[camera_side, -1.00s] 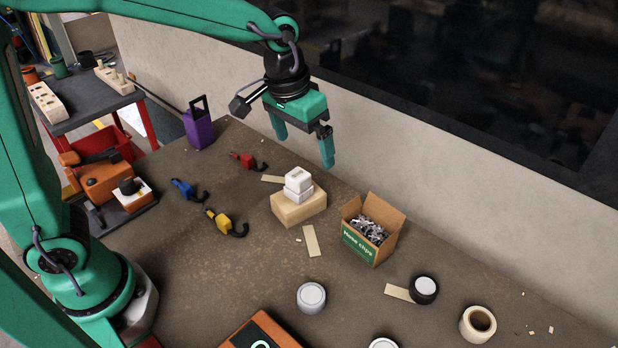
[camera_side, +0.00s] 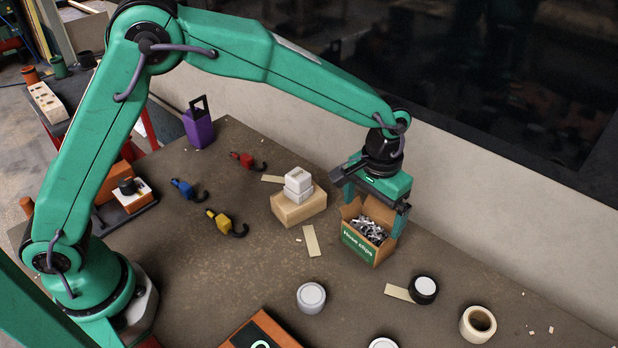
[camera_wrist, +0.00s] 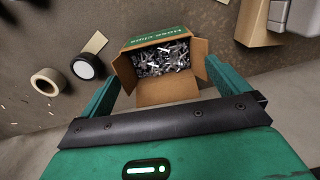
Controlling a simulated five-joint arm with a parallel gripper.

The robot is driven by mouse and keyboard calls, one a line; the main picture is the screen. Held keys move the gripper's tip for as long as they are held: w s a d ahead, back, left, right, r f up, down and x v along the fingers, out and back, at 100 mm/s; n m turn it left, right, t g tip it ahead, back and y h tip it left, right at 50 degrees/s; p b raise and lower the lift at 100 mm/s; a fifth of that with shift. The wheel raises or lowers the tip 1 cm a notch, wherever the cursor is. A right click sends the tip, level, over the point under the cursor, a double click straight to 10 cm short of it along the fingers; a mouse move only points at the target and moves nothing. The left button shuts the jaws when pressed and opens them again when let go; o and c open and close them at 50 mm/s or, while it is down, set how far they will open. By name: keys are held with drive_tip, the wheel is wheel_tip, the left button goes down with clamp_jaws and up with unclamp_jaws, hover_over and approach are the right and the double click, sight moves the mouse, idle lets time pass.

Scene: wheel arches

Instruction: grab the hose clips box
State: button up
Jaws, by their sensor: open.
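The hose clips box (camera_side: 358,244) is an open cardboard box with a green label, full of grey metal clips, standing upright on the bench. My gripper (camera_side: 372,215) is open and directly over it, fingers pointing down. One finger is at the box's right side, the other near its far left side. In the wrist view the box (camera_wrist: 168,92) lies between the two green fingers (camera_wrist: 165,85), with a gap showing beside its lower part. I cannot tell whether either finger touches the box.
A wooden block (camera_side: 299,207) with white pieces (camera_side: 298,183) on it stands just left of the box. A black roll (camera_side: 423,290) and a cream tape roll (camera_side: 478,324) lie to the front right. The wall (camera_side: 470,190) is close behind. Bench in front of the box is mostly clear.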

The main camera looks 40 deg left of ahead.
sight(371, 225)
drive_tip(key=shift+f, duration=0.1)
drive_tip(key=shift+f, duration=1.2)
drive_tip(key=shift+f, duration=0.1)
drive_tip(key=shift+w+f, duration=0.15)
drive_tip(key=shift+f, duration=2.35)
drive_tip(key=shift+r, duration=0.1)
drive_tip(key=c, duration=1)
